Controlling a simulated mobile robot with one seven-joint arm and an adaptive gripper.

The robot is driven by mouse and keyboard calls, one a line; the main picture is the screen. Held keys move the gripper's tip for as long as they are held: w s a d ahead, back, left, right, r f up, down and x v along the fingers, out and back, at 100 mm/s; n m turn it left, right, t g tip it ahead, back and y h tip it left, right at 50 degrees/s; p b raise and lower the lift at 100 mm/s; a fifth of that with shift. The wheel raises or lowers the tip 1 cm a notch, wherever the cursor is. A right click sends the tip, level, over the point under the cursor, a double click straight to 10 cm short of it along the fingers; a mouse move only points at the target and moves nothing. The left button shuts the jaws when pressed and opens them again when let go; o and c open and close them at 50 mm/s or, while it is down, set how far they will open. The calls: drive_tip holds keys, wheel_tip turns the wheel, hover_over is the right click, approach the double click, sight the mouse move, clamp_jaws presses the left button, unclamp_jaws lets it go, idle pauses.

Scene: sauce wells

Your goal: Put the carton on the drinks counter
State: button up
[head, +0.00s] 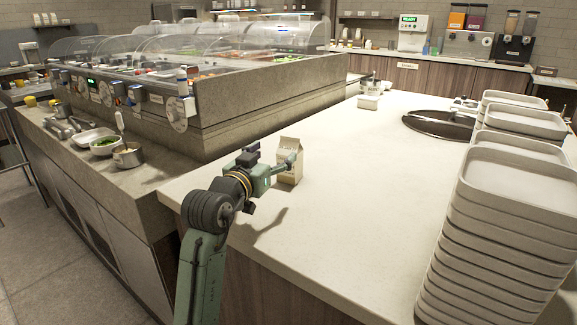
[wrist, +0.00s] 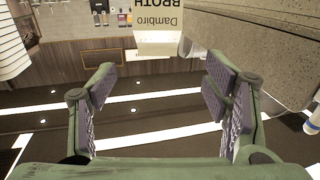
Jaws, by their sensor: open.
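A pale carton (head: 289,173) with a gabled top stands upright on the near white counter (head: 350,180), close to its left edge. My gripper (head: 287,164) is right by the carton and covers part of it in the head view. In the wrist view the carton (wrist: 158,42) shows upside down with the words "Dambiro BROTH", just beyond the fingertips. My gripper (wrist: 160,72) is open there, with nothing between its fingers. The back counter with the drink dispensers (head: 430,70) has a wooden front and a pale top.
Tall stacks of pale trays (head: 500,215) stand at the right of the near counter. A dark round inset (head: 440,124) and a small white container (head: 368,102) are farther back. A glass-covered food bar (head: 250,95) borders the left. The counter's middle is clear.

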sight(290, 142)
drive_tip(key=x, duration=0.4)
drive_tip(key=shift+w+d+p, duration=0.1)
drive_tip(key=shift+w+p, duration=0.25)
drive_tip(key=shift+p, duration=0.05)
drive_tip(key=shift+p+x, duration=0.85)
drive_tip(key=shift+x, duration=1.7)
drive_tip(key=shift+s+d+f, duration=0.1)
drive_tip(key=shift+d, duration=0.1)
drive_tip(key=shift+c, duration=0.6)
clamp_jaws()
